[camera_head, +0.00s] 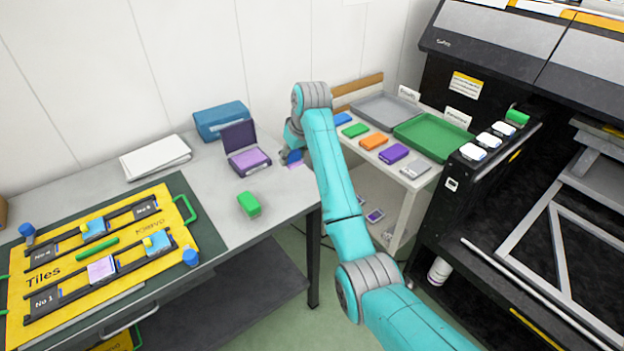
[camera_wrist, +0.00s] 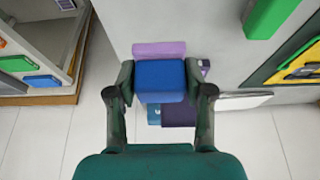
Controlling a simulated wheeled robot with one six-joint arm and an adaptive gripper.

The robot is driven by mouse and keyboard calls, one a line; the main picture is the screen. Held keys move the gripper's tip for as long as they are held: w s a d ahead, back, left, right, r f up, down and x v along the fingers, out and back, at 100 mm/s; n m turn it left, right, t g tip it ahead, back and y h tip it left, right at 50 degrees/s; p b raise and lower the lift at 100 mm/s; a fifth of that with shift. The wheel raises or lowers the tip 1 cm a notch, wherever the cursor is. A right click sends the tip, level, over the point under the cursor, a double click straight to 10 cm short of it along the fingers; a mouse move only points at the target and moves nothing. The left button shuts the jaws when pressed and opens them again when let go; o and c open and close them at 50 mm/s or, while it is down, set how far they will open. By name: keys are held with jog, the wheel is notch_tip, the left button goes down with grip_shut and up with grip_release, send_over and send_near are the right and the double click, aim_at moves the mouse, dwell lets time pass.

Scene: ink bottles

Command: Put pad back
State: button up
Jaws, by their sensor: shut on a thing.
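My gripper (camera_wrist: 160,83) is shut on a blue block (camera_wrist: 160,75), with a finger on each side of it. A lilac face or slab (camera_wrist: 158,49) shows against the block's far edge; I take it for part of the held pad, but cannot tell if it is joined. In the head view the blue block (camera_head: 293,156) shows small beside my arm, above the table's right edge. The open ink case (camera_head: 249,161), with a purple inside and a raised dark lid, stands left of my gripper. In the wrist view its dark lid (camera_wrist: 180,116) is partly hidden behind the block.
A green block (camera_head: 249,204) lies near the table front. A blue box (camera_head: 221,120) and white paper stack (camera_head: 156,157) stand behind. The yellow tile board (camera_head: 60,260) fills the left. The right side table holds coloured pads, a grey tray (camera_head: 385,109) and a green tray (camera_head: 433,137).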

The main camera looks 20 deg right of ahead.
aim_at(298, 162)
jog(key=shift+d+f, duration=0.2)
jog(key=shift+d, duration=0.05)
jog(key=f, duration=0.4)
jog(key=shift+d+f, duration=0.2)
jog(key=shift+a+f, duration=0.1)
jog(key=shift+f, duration=2.5)
jog(key=shift+f, duration=0.15)
jog(key=o, duration=1)
jog(key=shift+r, duration=0.55)
jog(key=v, duration=1.1)
jog(key=shift+s, duration=0.2)
